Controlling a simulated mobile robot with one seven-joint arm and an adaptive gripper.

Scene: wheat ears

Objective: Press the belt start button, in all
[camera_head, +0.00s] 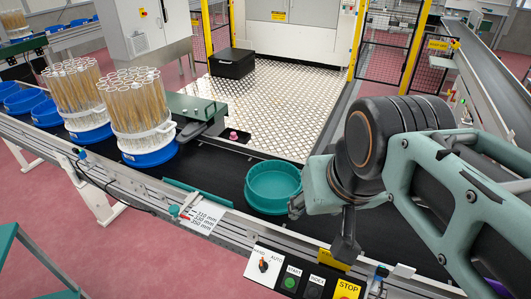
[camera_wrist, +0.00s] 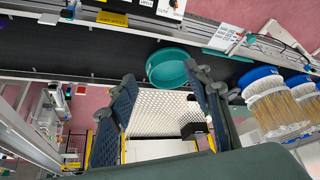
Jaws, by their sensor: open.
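The green START button (camera_head: 291,281) is on the control panel (camera_head: 263,266) at the bottom of the head view, on the belt's near rail.
A teal round tray (camera_head: 273,186) stands on the dark belt beside my gripper. Blue holders with wheat-ear bundles (camera_head: 138,105) stand on the belt at left. A height scale sign (camera_head: 201,219) sits on the near rail. A black box (camera_head: 232,63) lies on the metal floor behind.

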